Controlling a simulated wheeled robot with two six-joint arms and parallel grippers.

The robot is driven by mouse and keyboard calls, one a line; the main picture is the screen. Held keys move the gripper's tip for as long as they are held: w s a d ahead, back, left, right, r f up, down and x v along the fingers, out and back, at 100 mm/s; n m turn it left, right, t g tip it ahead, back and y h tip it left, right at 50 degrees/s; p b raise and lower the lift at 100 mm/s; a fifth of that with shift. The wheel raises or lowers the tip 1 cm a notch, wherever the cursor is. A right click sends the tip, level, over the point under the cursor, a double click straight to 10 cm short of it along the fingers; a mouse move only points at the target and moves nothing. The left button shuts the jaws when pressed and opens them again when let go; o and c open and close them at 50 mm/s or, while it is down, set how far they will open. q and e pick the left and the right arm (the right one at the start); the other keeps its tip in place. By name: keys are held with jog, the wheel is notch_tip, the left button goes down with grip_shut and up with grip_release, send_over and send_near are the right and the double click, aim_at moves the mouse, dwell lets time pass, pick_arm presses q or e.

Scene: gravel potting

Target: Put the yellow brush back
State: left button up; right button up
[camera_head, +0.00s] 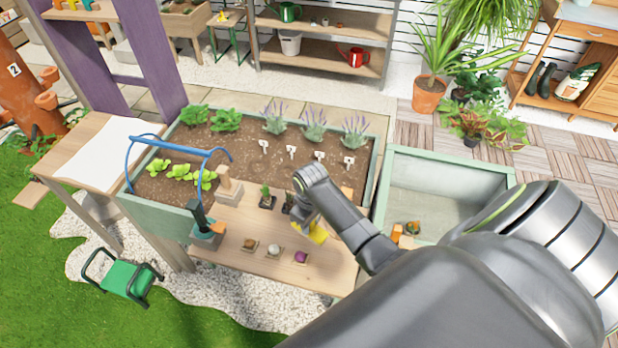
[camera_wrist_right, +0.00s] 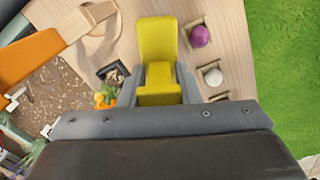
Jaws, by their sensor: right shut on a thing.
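My right gripper (camera_head: 306,214) hangs over the wooden worktop (camera_head: 330,258) at the front of the planter. It is shut on the yellow brush (camera_head: 318,234). In the right wrist view, the brush (camera_wrist_right: 158,42) stands out between the two grey fingers (camera_wrist_right: 158,75), its yellow block pointing away from the wrist. The brush's lower part is hidden by the fingers and wrist. I cannot tell whether it touches the worktop. My left gripper is not in view.
A purple ball (camera_head: 300,257), a white ball (camera_head: 273,250) and a brown one sit on small bases at the worktop's front. Small potted plants (camera_head: 267,197) stand behind.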

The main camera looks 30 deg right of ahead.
jog(key=f, duration=0.2)
jog(key=w+f, duration=0.1)
jog(key=f, duration=0.1)
jog(key=shift+s+f, duration=0.2)
jog(key=shift+f, duration=0.1)
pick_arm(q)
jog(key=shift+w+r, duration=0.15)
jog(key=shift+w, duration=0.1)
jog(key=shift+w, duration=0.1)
pick_arm(e)
jog(key=shift+w+f, duration=0.1)
jog(key=shift+w, duration=0.05)
jog(key=shift+f, duration=0.15)
jog(key=o, duration=1.1)
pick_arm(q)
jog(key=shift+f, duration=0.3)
pick_arm(e)
notch_tip(320, 180, up, 12)
jog(key=shift+r, duration=0.25)
